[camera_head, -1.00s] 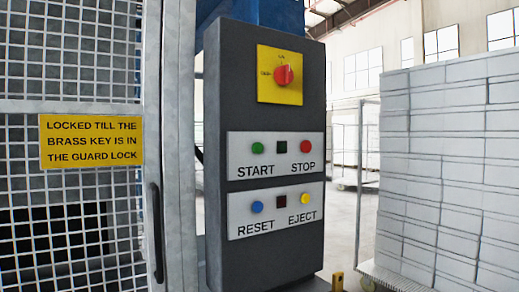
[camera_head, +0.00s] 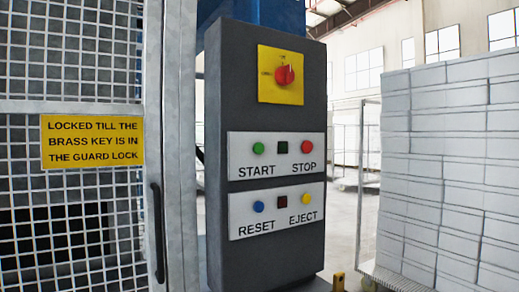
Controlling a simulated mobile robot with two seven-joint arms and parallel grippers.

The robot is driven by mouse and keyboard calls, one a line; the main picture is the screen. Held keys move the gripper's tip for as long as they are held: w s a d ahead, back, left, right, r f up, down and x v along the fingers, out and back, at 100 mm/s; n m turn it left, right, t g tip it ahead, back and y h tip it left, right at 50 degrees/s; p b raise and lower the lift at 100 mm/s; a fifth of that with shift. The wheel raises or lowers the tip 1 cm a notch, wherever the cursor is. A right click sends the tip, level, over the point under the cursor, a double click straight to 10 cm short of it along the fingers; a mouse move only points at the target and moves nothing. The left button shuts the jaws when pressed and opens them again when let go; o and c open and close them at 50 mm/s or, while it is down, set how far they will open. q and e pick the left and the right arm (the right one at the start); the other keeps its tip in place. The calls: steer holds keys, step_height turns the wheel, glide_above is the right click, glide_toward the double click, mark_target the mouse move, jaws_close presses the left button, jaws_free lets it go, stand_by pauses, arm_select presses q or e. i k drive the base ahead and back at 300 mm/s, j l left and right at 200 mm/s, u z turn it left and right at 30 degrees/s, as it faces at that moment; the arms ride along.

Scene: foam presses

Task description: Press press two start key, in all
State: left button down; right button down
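A dark grey control box (camera_head: 265,105) stands upright in the middle of the view. Its upper white plate holds a green START key (camera_head: 258,148), a dark square lamp (camera_head: 282,147) and a red STOP key (camera_head: 307,147). The lower plate holds a blue RESET key (camera_head: 258,206), a dark reddish square (camera_head: 282,200) and a yellow EJECT key (camera_head: 306,199). A red rotary switch (camera_head: 285,75) sits on a yellow plate above. No press number is readable. Neither of my grippers is in view.
A mesh guard door (camera_head: 75,190) with a dark handle (camera_head: 158,232) fills the left. Its yellow sign (camera_head: 92,142) reads "LOCKED TILL THE BRASS KEY IS IN THE GUARD LOCK". Stacked white blocks (camera_head: 455,170) stand at the right. Open floor shows between box and stack.

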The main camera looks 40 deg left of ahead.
mark_target(258, 148)
steer(key=i+l, duration=0.85)
steer(key=l, duration=0.25)
steer(key=u, duration=1.2)
